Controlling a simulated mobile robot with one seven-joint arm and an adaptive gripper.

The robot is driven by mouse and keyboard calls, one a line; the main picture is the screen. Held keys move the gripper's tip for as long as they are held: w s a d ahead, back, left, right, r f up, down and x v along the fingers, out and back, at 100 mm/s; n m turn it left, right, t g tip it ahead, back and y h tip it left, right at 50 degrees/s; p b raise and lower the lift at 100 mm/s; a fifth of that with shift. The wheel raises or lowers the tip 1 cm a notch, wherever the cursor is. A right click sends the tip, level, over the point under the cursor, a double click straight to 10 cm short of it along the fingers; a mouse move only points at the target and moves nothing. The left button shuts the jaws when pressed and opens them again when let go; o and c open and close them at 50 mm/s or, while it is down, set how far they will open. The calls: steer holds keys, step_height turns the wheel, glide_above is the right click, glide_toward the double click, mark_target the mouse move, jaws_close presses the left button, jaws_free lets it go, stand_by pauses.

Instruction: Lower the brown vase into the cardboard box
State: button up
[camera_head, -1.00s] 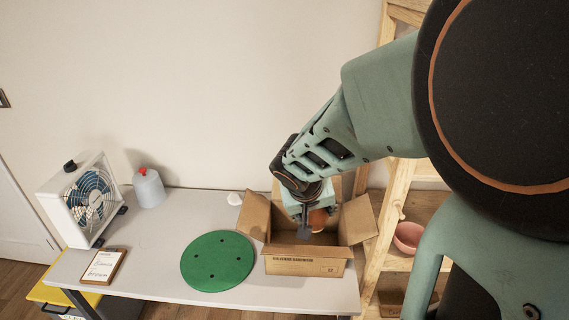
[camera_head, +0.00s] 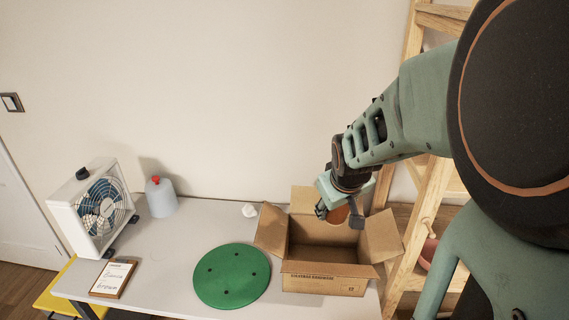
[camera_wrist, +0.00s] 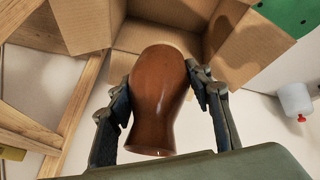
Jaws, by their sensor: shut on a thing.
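The brown vase (camera_wrist: 158,95) is glossy and red-brown, with a rounded body and a flared end nearer the wrist camera. My gripper (camera_wrist: 160,92) is shut on it, one finger on each side. In the head view my gripper (camera_head: 339,212) is over the back part of the open cardboard box (camera_head: 322,283), with only a small part of the vase (camera_head: 338,215) showing. The box also shows in the wrist view (camera_wrist: 85,25), beyond the vase. The vase looks above the box floor; its exact height is hard to tell.
The box flaps are spread outward. A green disc (camera_head: 232,276) lies left of the box on the grey table (camera_head: 190,237). A wooden shelf (camera_head: 416,170) is close on the right.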

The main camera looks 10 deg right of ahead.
steer(key=shift+w+d+r+n+y, duration=0.5)
steer(key=shift+w+d+r+n, duration=0.75)
steer(key=shift+d, duration=1.35)
step_height(320, 180, down, 10)
steer(key=b, duration=0.6)
steer(key=shift+r+b, duration=0.2)
steer(key=shift+b, duration=0.15)
steer(key=shift+s, duration=0.1)
steer(key=shift+w, duration=0.2)
steer(key=shift+w, duration=0.3)
steer(key=shift+b, duration=0.3)
